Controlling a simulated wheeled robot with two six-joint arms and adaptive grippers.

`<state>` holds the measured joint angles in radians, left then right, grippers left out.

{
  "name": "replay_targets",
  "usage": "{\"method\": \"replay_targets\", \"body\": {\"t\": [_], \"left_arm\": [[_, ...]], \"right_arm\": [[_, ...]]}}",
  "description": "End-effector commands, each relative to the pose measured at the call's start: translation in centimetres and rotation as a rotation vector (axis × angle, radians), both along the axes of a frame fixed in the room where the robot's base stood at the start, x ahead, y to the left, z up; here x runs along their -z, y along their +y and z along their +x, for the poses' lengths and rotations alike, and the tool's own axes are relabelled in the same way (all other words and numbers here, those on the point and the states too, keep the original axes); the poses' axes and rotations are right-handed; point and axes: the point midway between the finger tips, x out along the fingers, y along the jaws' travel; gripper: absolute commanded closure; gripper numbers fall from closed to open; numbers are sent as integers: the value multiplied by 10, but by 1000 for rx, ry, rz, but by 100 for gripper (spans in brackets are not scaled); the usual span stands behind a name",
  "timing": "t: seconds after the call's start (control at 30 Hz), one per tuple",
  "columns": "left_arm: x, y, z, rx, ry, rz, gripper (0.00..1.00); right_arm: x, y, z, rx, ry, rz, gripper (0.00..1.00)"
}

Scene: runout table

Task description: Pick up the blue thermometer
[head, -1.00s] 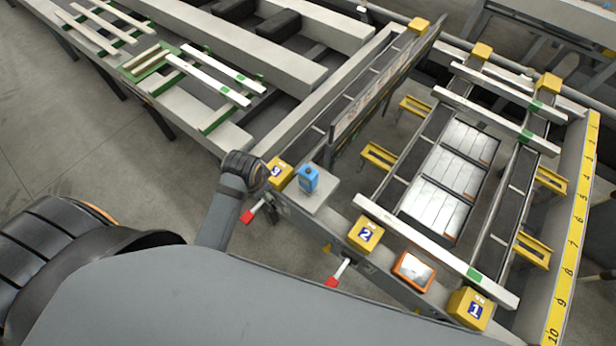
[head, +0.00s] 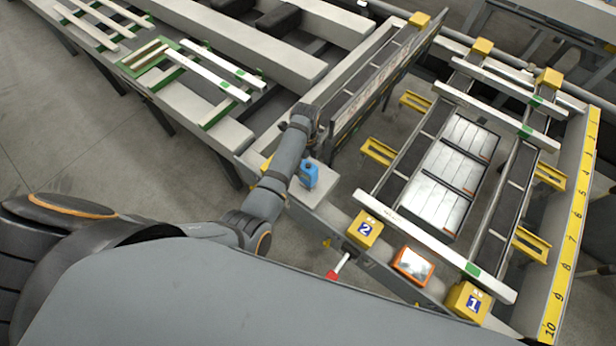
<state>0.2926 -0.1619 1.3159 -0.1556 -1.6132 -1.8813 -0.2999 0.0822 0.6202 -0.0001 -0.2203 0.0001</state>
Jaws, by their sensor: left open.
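The blue thermometer (head: 308,174) stands upright on a small pale grey plate (head: 313,197) at the near edge of the runout table, left of yellow block 2. My left arm reaches in from the lower left, along the left side of the thermometer. My left gripper (head: 304,120) is beyond and above the thermometer in the picture, apart from it. It is open with nothing seen in it; its fingers are mostly hidden by the wrist. My right gripper is out of view.
Yellow block 2 (head: 365,230), an orange-framed screen (head: 413,267) and yellow block 1 (head: 468,303) line the near edge to the right. A red-tipped lever (head: 338,267) sticks out below. An upright long panel (head: 385,85) stands just beyond the gripper.

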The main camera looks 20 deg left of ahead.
Motion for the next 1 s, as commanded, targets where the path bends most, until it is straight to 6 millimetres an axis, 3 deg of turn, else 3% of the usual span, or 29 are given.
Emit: {"method": "replay_targets", "body": {"t": [0.13, 0.43, 0.73, 1.0], "left_arm": [[23, 0, 0, -1, 1, 0, 31], [38, -1, 1, -2, 0, -1, 31], [82, -5, 5, -3, -2, -1, 31], [81, -5, 5, -3, -2, -1, 31]], "right_arm": [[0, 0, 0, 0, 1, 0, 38], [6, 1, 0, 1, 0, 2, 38], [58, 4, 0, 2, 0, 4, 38], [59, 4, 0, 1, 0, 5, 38]]}}
